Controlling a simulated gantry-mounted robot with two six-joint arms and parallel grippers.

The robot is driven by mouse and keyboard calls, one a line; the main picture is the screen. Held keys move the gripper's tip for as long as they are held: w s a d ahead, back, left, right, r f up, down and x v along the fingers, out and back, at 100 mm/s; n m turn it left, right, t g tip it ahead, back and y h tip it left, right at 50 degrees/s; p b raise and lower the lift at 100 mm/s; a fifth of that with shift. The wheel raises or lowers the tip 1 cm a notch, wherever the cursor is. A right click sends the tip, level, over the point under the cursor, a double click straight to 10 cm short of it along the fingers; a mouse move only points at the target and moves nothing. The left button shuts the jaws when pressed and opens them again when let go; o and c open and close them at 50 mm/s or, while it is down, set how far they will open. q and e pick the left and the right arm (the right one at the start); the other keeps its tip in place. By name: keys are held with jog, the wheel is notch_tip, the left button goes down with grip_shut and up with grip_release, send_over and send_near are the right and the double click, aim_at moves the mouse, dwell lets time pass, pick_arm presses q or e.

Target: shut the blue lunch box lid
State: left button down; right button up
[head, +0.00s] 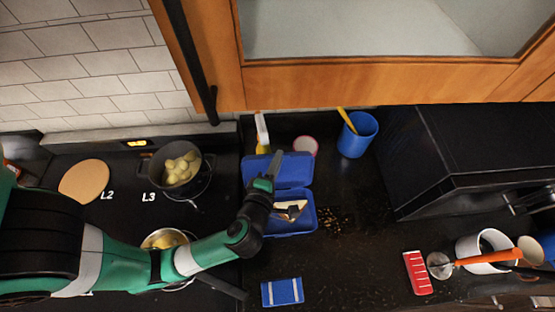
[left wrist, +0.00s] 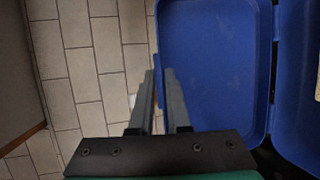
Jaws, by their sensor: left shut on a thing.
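The blue lunch box (head: 312,222) stands open on the dark counter, with what looks like food inside. Its blue lid (head: 297,168) is swung open at the back of the box, away from the base. My left gripper (head: 273,168) is at the lid, shut on its edge. In the left wrist view the lid (left wrist: 212,65) fills the right side, and its left rim lies between the fingertips of my left gripper (left wrist: 160,78). My forearm and wrist hide part of the box's left side. My right gripper is in neither view.
A pot of potatoes (head: 160,175) and a second pan (head: 165,240) are on the stove at left. A blue-and-white packet (head: 282,291) lies in front. Counter right of the box is mostly free.

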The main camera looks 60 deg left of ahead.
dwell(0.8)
pick_arm(q)
jog(key=s+d+f+m+t+y+b, duration=0.1)
jog(key=s+d+t+y+b, duration=0.1)
jog(key=d, duration=0.6)
jog(key=shift+s+f+m+y, duration=0.15)
jog(key=shift+s+m+y, duration=0.15)
jog(key=shift+s+y, duration=0.2)
